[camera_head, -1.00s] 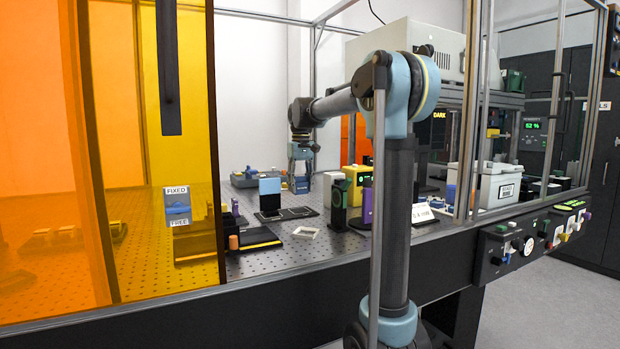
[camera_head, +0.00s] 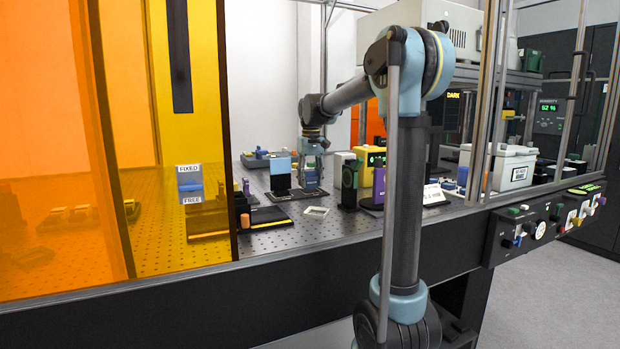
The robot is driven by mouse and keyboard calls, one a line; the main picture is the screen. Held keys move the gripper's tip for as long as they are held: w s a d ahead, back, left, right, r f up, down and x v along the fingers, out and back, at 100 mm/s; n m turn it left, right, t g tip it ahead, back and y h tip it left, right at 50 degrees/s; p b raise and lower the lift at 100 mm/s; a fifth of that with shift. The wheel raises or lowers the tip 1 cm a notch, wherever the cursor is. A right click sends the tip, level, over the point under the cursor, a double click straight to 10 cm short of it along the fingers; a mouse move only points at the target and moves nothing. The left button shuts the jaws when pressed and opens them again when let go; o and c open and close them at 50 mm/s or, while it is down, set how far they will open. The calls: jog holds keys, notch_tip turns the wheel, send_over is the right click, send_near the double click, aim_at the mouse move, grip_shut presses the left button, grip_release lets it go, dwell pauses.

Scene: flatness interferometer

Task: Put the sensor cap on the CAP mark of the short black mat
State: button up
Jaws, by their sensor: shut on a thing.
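My gripper (camera_head: 313,163) is low over the right part of the short black mat (camera_head: 287,195), its fingers pointing down. It is shut on a small blue block, which I take to be the sensor cap (camera_head: 311,181). The cap is upright between the fingers, at or just above the mat; I cannot tell whether it touches. The CAP mark cannot be read at this size and is probably hidden under the cap. A black block with a light-blue top (camera_head: 280,163) stands close to the left of my gripper.
A pale square frame (camera_head: 316,211) lies in front of the mat. A black upright device (camera_head: 349,185) and a yellow box (camera_head: 373,163) stand to the right. A black mat with an orange piece (camera_head: 245,221) lies left, by the amber panel (camera_head: 185,100).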

jog(key=shift+f, duration=0.55)
dwell(0.8)
jog(key=o, duration=1.2)
jog(key=shift+r, duration=0.1)
jog(key=shift+r, duration=3.45)
